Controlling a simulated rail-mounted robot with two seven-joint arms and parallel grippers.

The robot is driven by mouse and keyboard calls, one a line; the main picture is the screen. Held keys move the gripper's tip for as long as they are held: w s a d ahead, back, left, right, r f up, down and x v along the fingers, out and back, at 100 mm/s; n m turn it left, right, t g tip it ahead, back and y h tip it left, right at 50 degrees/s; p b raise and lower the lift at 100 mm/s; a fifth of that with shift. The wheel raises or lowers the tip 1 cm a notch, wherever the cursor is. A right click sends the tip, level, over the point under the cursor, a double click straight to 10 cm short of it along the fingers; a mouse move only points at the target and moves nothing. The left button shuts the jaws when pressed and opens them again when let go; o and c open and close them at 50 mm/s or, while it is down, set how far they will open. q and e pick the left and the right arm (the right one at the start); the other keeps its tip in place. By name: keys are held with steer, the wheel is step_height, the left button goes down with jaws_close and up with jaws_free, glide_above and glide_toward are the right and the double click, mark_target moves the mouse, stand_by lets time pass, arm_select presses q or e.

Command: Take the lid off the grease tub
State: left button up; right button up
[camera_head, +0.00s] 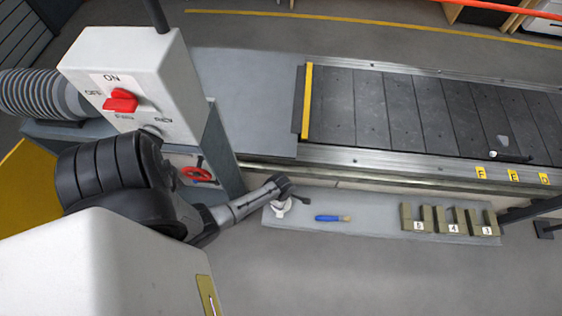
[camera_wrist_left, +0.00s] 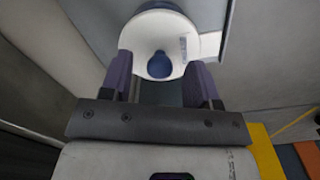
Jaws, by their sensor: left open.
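The grease tub (camera_head: 279,209) is a small white shape on the left end of the grey shelf in the head view, partly hidden by my left gripper (camera_head: 283,187). In the left wrist view the white round tub top (camera_wrist_left: 183,30) has a dark blue knob (camera_wrist_left: 160,66) in its middle. My left gripper (camera_wrist_left: 159,70) is open, with its two fingers on either side of the knob and a gap to it on both sides. I cannot tell how high the fingertips are above the lid. My right gripper is not in view.
The grey shelf (camera_head: 375,225) also bears a blue-handled brush (camera_head: 330,218) and several numbered blocks (camera_head: 450,219). The slat conveyor (camera_head: 430,110) runs behind it. A switch box with a red knob (camera_head: 121,100) and a red ring handle (camera_head: 197,174) stand left of the shelf.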

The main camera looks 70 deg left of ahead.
arm_select(q)
steer(key=shift+f, duration=0.7)
steer(key=shift+r, duration=0.1)
steer(key=c, duration=1)
